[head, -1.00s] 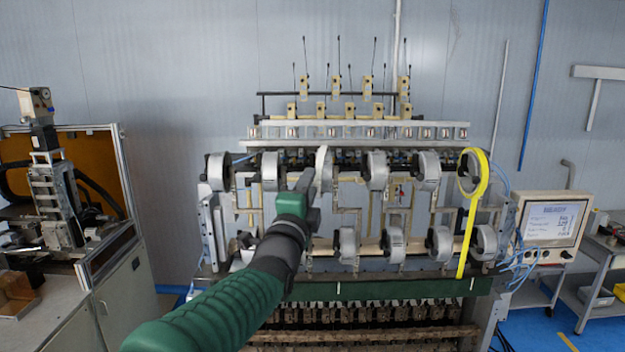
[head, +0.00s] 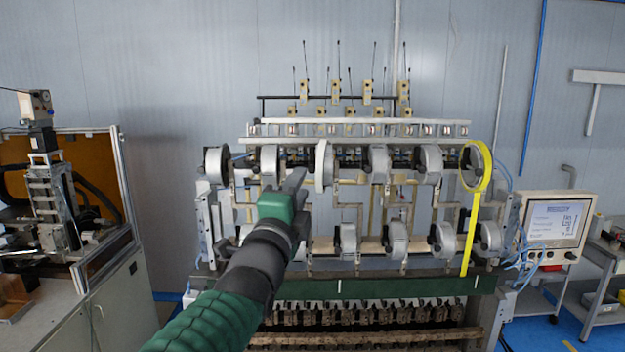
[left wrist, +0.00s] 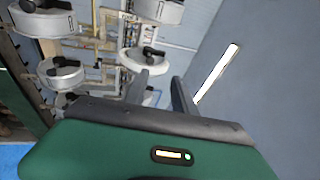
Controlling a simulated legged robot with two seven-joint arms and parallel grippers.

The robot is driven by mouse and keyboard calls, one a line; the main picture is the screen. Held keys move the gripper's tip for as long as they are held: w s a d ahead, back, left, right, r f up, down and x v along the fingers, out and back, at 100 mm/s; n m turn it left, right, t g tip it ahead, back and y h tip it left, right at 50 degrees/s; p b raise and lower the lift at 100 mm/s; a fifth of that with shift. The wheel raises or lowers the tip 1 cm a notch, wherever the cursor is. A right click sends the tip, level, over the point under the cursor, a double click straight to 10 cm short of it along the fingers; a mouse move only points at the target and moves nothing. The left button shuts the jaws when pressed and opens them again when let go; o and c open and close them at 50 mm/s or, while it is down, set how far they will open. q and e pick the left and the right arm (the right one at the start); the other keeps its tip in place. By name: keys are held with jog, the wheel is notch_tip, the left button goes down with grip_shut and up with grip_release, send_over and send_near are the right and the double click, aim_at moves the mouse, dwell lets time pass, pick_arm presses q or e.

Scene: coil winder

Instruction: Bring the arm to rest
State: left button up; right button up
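My left arm reaches up from the bottom of the head view, with a green and black wrist. My left gripper (head: 297,177) is raised in front of the coil winder (head: 385,286), near its upper row of grey-white spools. In the left wrist view the two dark fingers of the left gripper (left wrist: 160,82) stand apart with nothing between them. A white spool (left wrist: 146,59) shows beyond the fingertips. My right gripper is in neither view.
A yellow ring with a hanging strip (head: 471,225) is at the winder's right end. A monitor (head: 556,223) stands to its right. A framed machine on a cabinet (head: 125,300) is at the left. Bare wall and floor lie between cabinet and winder.

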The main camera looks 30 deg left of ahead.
pick_arm(q)
jog(key=shift+s+d, duration=0.1)
jog(key=shift+s, duration=0.2)
jog(key=s+d+f+n+g+h+b, duration=0.1)
jog(key=d+f+n+g+b, duration=0.2)
jog(key=f, duration=1.1)
jog(key=d+f+n+g+h+b, duration=0.2)
jog(key=f+g, duration=0.1)
jog(key=f, duration=1.1)
jog(key=s+d+f+n+g+h+b, duration=0.1)
jog(key=d+f+n+g+b, duration=0.2)
jog(key=f, duration=1.1)
jog(key=s+d+f+n+g+h+b, duration=0.1)
jog(key=s+d+f+n+g+b, duration=0.1)
jog(key=s+f, duration=0.6)
jog(key=s+d+f+n+g+h+b, duration=0.1)
jog(key=s+d+f+n+g, duration=0.3)
jog(key=s+f, duration=0.5)
notch_tip(320, 180, down, 6)
jog(key=shift+s+d+f+n+g+b, duration=0.3)
jog(key=shift+g+b, duration=0.6)
jog(key=shift+g, duration=0.2)
